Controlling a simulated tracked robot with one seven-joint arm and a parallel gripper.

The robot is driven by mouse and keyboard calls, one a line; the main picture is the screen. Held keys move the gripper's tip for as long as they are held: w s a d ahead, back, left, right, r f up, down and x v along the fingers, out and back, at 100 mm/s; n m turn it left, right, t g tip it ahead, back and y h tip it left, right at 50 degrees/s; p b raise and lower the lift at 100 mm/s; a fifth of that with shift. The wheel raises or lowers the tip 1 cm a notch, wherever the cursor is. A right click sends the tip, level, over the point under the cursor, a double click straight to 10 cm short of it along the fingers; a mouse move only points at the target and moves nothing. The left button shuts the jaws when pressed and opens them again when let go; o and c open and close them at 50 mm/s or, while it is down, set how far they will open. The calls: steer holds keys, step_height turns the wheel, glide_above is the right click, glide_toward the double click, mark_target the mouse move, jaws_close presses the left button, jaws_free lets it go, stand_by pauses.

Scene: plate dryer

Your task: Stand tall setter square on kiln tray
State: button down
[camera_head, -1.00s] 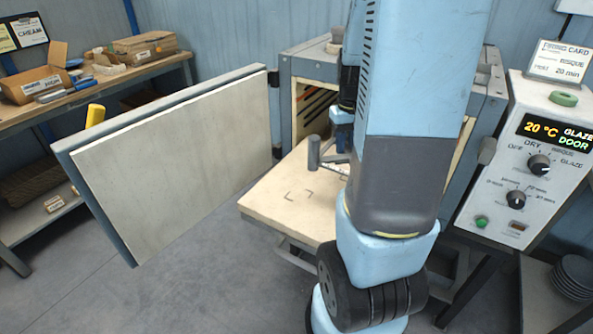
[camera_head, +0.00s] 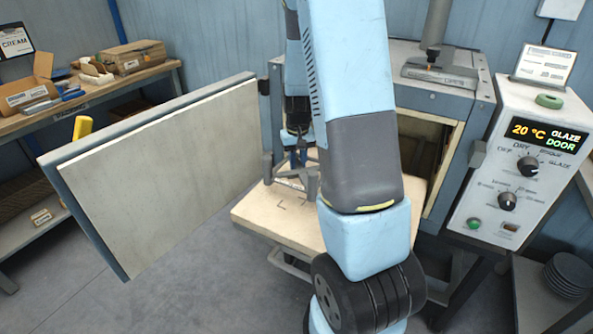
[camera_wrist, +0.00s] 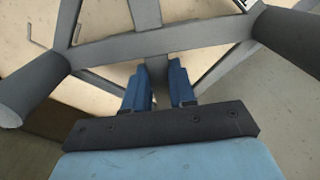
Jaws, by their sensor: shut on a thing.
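The tall setter (camera_head: 312,183) is a grey frame with round posts and crossing flat bars. My gripper (camera_wrist: 158,85) has blue fingers shut on one of its bars; the setter also shows in the wrist view (camera_wrist: 200,43). In the head view my gripper (camera_head: 299,150) is at the setter's top, partly behind my arm. The cream kiln tray (camera_head: 262,218) extends out of the kiln, with dark corner marks on it. The setter is over its back left part. I cannot tell whether its feet touch the tray. My arm hides part of the tray and setter.
The open kiln door (camera_head: 165,170) stands close on the left. The kiln (camera_head: 468,110) opening is behind the tray, and the control panel (camera_head: 520,170) is on the right. A workbench (camera_head: 120,85) with boxes stands at the far left. Open floor lies in front of the door.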

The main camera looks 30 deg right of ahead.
mark_target(296, 170)
steer(key=shift+w+f, duration=0.2)
steer(key=shift+f, duration=0.05)
step_height(296, 170, down, 3)
steer(key=shift+w+a+f, duration=0.1)
steer(key=shift+w+f, duration=0.05)
steer(key=shift+f, duration=0.05)
steer(key=c, duration=0.9)
jaws_free()
